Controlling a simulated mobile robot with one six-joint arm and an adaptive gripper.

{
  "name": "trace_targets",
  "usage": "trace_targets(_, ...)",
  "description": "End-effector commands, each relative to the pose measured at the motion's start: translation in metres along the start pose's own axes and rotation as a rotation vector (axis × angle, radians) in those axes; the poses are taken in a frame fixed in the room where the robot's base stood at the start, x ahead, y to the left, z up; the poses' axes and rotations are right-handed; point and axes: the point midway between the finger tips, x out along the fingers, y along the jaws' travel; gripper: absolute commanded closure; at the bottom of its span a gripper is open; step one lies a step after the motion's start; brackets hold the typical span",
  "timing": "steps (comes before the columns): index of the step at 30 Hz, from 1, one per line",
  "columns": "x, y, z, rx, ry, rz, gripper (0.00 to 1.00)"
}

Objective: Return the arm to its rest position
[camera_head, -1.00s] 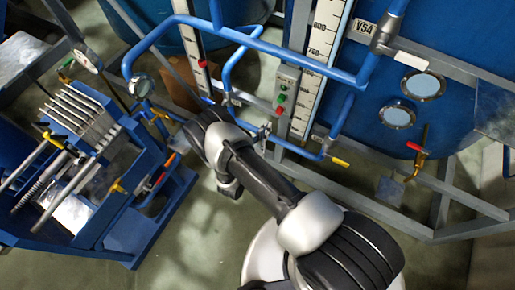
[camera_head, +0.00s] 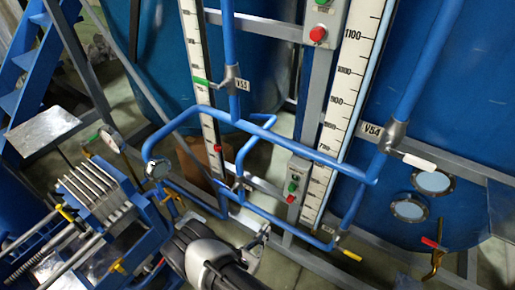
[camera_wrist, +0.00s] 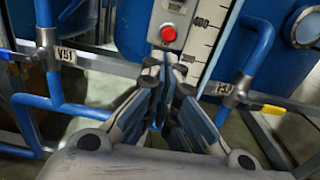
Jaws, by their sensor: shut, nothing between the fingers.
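My gripper (camera_wrist: 166,78) shows in the wrist view with its fingers closed together and nothing between them. It points toward a control box with a red button (camera_wrist: 168,33) and a white level scale (camera_wrist: 208,25), apart from both as far as I can tell. In the head view my dark and silver arm (camera_head: 205,255) shows only at the bottom edge.
Blue pipes (camera_head: 275,138) with valves V53 (camera_head: 242,85) and V54 (camera_head: 372,131) cross ahead. A blue tank (camera_head: 455,110) is at right. A blue plate rack (camera_head: 140,212) and a gauge (camera_head: 158,170) are at left. Valve V51 (camera_wrist: 66,55) flanks my gripper.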

Motion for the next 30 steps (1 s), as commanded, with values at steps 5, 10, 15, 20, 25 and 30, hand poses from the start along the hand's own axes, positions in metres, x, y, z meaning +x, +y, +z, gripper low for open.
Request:
trace_targets(5,0.003,0.001,0.006,0.011,0.0,-0.017,1.0)
trace_targets(10,0.022,0.001,0.055,0.099,0.01,-0.169,1.0)
trace_targets(15,0.046,-0.019,0.133,0.257,0.047,-0.436,1.0)
trace_targets(20,0.055,-0.052,0.2,0.427,0.1,-0.679,1.0)
trace_targets(25,0.049,-0.092,0.26,0.632,0.171,-0.915,1.0)
trace_targets(30,0.03,-0.131,0.308,0.863,0.254,-1.123,1.0)
